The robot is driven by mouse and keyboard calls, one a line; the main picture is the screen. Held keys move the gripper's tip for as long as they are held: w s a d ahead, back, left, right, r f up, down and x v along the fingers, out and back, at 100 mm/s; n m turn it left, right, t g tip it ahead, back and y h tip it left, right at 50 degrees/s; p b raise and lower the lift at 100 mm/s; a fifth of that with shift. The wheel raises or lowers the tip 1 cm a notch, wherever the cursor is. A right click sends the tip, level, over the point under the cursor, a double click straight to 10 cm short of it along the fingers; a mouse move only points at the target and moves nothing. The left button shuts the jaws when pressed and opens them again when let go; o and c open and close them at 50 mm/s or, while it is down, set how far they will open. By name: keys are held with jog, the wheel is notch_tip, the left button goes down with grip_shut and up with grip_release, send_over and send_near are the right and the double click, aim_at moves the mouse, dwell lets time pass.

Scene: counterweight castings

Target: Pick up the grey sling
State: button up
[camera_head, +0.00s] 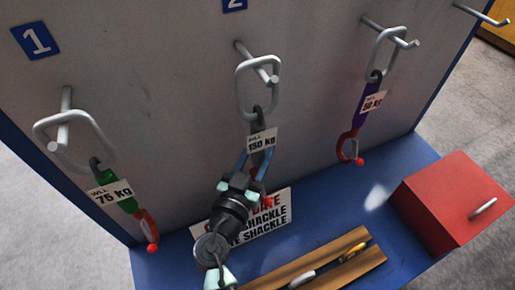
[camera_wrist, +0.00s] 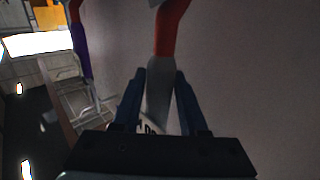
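The grey sling (camera_head: 259,158) hangs from the middle peg, below the number 2 sign, by a pale metal link (camera_head: 241,88). It carries a "150 kg" tag (camera_head: 262,141). My gripper (camera_head: 254,157) is open at the sling's lower part, one blue finger on each side. In the wrist view, the grey strap (camera_wrist: 159,95) runs between the fingers of my gripper (camera_wrist: 160,72), with a visible gap on either side. The sling's red end (camera_wrist: 170,30) shows beyond the fingertips there. In the head view my wrist and gripper hide part of its lower end.
A green sling (camera_head: 128,205) hangs at left, tagged 75 kg, and a purple sling (camera_head: 360,114) at right. Behind my gripper is a white sign (camera_head: 275,215). A red box (camera_head: 455,205) and wooden strips (camera_head: 310,266) sit on the blue base (camera_head: 390,172).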

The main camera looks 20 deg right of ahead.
grip_shut()
dwell(0.6)
dwell(0.4)
jog(key=shift+r, duration=0.2)
